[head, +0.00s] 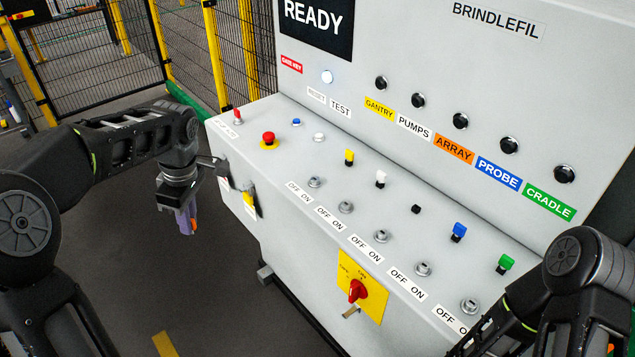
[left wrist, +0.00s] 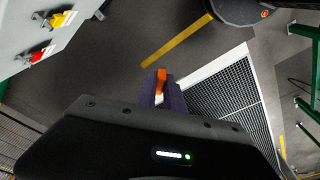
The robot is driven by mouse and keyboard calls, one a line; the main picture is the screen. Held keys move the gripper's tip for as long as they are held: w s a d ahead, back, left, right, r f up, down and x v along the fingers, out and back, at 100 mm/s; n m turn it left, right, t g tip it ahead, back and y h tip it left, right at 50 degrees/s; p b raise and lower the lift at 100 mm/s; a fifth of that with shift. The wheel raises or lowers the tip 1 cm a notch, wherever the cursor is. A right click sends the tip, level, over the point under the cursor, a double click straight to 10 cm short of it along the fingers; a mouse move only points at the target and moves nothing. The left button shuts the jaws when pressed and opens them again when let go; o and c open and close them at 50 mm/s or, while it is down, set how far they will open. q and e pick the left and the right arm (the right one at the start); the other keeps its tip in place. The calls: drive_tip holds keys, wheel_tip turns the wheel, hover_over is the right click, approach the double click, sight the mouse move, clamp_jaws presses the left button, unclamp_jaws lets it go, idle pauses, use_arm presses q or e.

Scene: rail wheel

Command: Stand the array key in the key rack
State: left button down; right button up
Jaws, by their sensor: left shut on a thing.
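My left gripper (head: 186,222) hangs over the floor to the left of the console, pointing down. Its purple fingers are shut on the orange array key (left wrist: 161,77), whose end shows between them in the left wrist view. In the head view only a sliver of orange shows at the fingers. The key rack appears to be the upper row on the sloped console top. Yellow (head: 349,157), white (head: 380,178), blue (head: 458,231) and green (head: 504,263) keys stand there, with an empty black socket (head: 416,209) between white and blue. My right gripper is out of view.
A row of OFF/ON key switches (head: 381,237) lies in front of the rack. A red emergency button (head: 268,138) is at the console's left end. A red rotary switch (head: 357,290) sticks out of the front face. Open floor lies left of the console; a mesh fence (head: 110,50) stands behind.

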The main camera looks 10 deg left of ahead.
use_arm(q)
drive_tip(key=w+d+f+m+t+b, duration=0.1)
drive_tip(key=d+f+m, duration=0.3)
drive_tip(key=d+m, duration=0.4)
drive_tip(key=w+d+f+m+h+b, duration=0.1)
drive_tip(key=w+d+f+m+b, duration=0.1)
drive_tip(key=d+f+m, duration=0.3)
drive_tip(key=d+m, duration=0.3)
drive_tip(key=m, duration=0.1)
drive_tip(key=shift+w+d+m+t+h, duration=0.3)
drive_tip(key=shift+w+d+m+t, duration=0.1)
